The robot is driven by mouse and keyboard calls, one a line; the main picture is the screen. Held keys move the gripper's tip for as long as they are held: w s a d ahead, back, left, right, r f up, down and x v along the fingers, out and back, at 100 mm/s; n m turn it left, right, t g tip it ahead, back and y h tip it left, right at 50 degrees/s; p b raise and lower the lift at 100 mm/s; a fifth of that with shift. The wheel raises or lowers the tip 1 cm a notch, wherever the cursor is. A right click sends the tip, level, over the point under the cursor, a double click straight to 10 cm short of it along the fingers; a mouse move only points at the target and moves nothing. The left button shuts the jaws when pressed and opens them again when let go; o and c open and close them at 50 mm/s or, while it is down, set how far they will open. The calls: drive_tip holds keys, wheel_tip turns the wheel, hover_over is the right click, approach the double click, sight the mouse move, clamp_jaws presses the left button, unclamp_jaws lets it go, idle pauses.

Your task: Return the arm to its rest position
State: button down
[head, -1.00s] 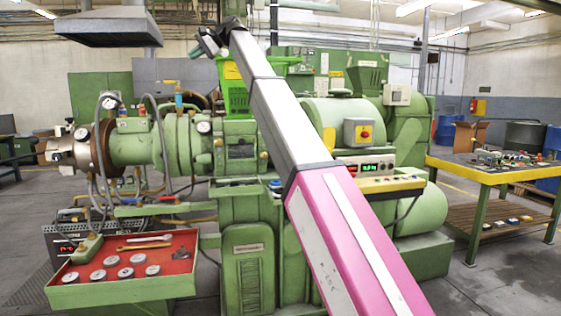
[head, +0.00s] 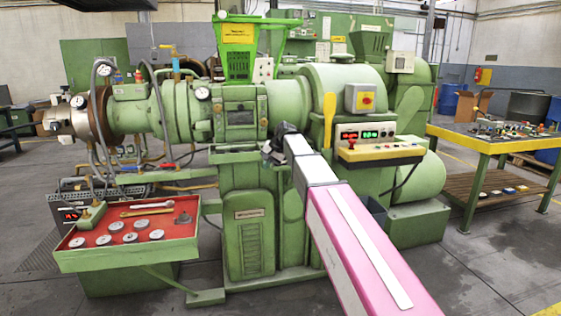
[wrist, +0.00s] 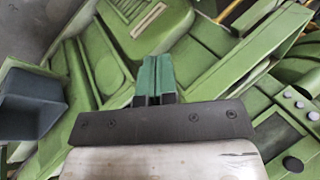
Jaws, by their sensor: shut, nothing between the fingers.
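My arm reaches from the lower right of the head view toward the green extruder (head: 240,200), with pink and white links that are mine. My gripper is at the arm's far end, in front of the extruder's middle, but its fingers are hard to make out there. In the wrist view my gripper (wrist: 155,78) has its two green-tipped fingers together with nothing between them. The extruder's green panels lie beyond the fingers; I cannot tell how far.
A red-lined tray (head: 130,248) with several round discs stands at lower left. A control panel (head: 378,150) is right of the arm. A yellow-edged table (head: 470,140) with small parts is at the right. A dark blue-grey bin (wrist: 28,100) shows in the wrist view. Open floor lies at lower right.

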drive_tip(key=s+d+f+h, duration=0.2)
drive_tip(key=s+d+f, duration=0.45)
drive_tip(key=f, duration=0.25)
drive_tip(key=s+d+f+h, duration=0.1)
drive_tip(key=s+d+f, duration=0.55)
drive_tip(key=f, duration=0.35)
drive_tip(key=s+d+f+g+h, duration=0.1)
drive_tip(key=s+d+f, duration=0.5)
drive_tip(key=s, duration=0.2)
drive_tip(key=s+d+f+n+g+h, duration=0.1)
drive_tip(key=s+d+f, duration=0.5)
drive_tip(key=s, duration=0.3)
drive_tip(key=shift+f+n+h, duration=0.3)
drive_tip(key=shift+f+h, duration=0.1)
drive_tip(key=shift+f, duration=0.2)
